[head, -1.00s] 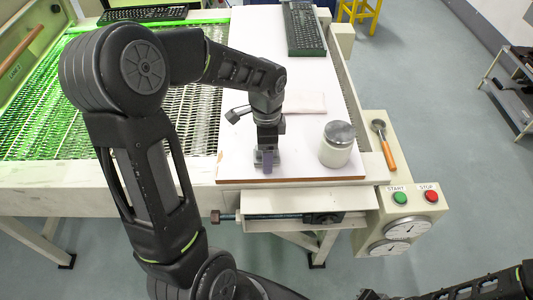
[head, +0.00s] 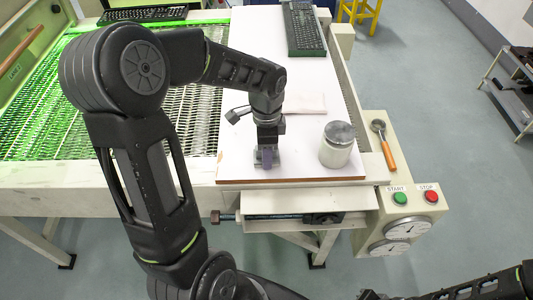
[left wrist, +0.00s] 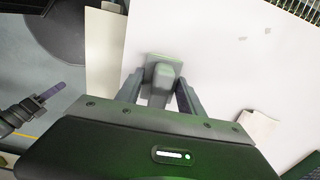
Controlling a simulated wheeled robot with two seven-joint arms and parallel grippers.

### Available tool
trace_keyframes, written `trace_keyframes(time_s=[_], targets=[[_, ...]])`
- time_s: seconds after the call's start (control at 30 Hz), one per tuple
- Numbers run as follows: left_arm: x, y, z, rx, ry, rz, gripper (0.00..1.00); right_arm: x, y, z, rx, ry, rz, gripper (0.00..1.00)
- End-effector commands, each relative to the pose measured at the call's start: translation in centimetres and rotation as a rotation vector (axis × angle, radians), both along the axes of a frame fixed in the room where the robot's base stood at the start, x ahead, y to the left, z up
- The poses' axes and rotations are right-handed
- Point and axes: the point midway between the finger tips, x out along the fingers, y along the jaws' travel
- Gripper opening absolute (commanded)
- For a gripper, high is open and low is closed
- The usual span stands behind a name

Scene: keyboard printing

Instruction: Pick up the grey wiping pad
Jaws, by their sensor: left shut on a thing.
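The grey wiping pad (left wrist: 160,94) shows in the left wrist view as a small grey block with a raised grip, between the two fingers of my left gripper (left wrist: 163,86). The gripper is shut on the grip. In the head view my left gripper (head: 267,158) is low over the front of the white board (head: 235,160), left of the jar, and its fingers largely hide the pad. I cannot tell whether the pad touches the board. My right gripper (head: 372,295) is at the bottom edge of the head view, partly cut off; its jaws are unclear.
A folded pale cloth (head: 303,103) lies behind. A keyboard (head: 304,29) is at the back of the board. A wooden-handled tool (head: 385,147) lies beside the START and STOP buttons (head: 415,197).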

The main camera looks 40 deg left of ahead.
Motion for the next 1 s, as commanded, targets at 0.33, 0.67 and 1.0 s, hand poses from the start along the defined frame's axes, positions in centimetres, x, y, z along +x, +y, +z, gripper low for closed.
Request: trace_keyframes(time_s=[0.33, 0.67, 1.0], targets=[[0.1, 0.1, 1.8, 0.002, -0.004, 0.0, 0.0, 0.0, 0.0, -0.1, 0.0, 0.0, 0.0, 0.0], [0.1, 0.0, 8.0, 0.0, -0.005, -0.001, 0.0, 0.0, 0.0, -0.3, 0.0, 0.0, 0.0, 0.0], [0.0, 0.0, 10.1, 0.0, 0.0, 0.0, 0.0, 0.0, 0.0, -0.3, 0.0, 0.0, 0.0, 0.0]])
